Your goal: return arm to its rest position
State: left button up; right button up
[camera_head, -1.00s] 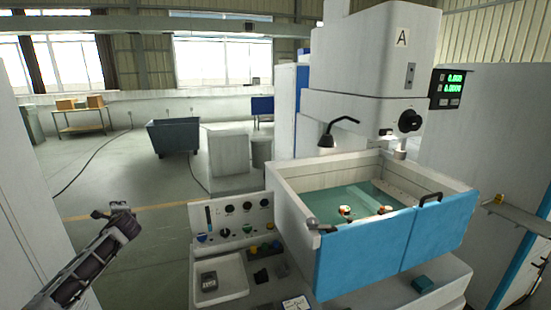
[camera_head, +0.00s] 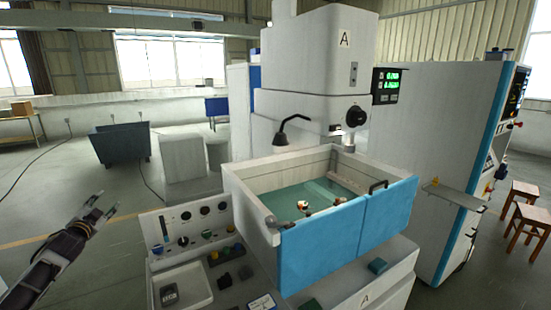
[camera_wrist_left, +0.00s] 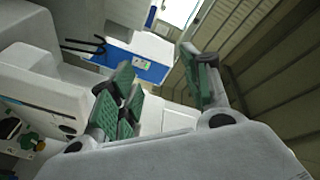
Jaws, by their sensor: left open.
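My left arm comes in at the lower left of the head view. Its gripper (camera_head: 98,207) is open and empty, raised in the air to the left of the control panel (camera_head: 188,226). In the left wrist view the green-padded fingers (camera_wrist_left: 160,95) stand apart with nothing between them. My right gripper is in neither view.
The white machine (camera_head: 305,80) has a tank with blue front doors (camera_head: 335,245) and greenish liquid (camera_head: 290,200). A black lamp (camera_head: 285,135) hangs over the tank. A grey cabinet (camera_head: 440,150) and wooden stools (camera_head: 525,215) stand to the right. Open floor (camera_head: 60,185) lies behind my left gripper.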

pick_arm(q)
jog(key=s+d+f+n+g, duration=0.1)
jog(key=s+f+g, duration=0.15)
jog(key=f, duration=1.15)
jog(key=s+f+n+g, duration=0.1)
jog(key=s+f+g, duration=0.15)
jog(key=f, duration=1.15)
jog(key=s+d+f+n+g, duration=0.1)
jog(key=s+d+f, duration=0.1)
jog(key=s+f, duration=0.45)
jog(key=s+d+f+g, duration=0.2)
jog(key=s+d+f, duration=0.15)
jog(key=f, duration=0.65)
jog(key=s+d+f+n+g, duration=0.1)
jog(key=s+d+f, duration=0.1)
jog(key=s+f, duration=0.5)
jog(key=s+d+f+g+h+b, duration=0.1)
jog(key=s+d+f+g, duration=0.1)
jog(key=s+d+f, duration=0.7)
jog(key=s+d+f+g+h+b, duration=0.1)
jog(key=s+d+f, duration=0.8)
jog(key=s, duration=1)
jog(key=s+d+f+n+g+h+b, duration=0.1)
jog(key=s+d+f+g, duration=0.3)
jog(key=s+d+f, duration=0.6)
jog(key=s+f+h+b, duration=0.1)
jog(key=s+f, duration=0.2)
jog(key=s, duration=0.2)
jog(key=shift+f+g, duration=0.4)
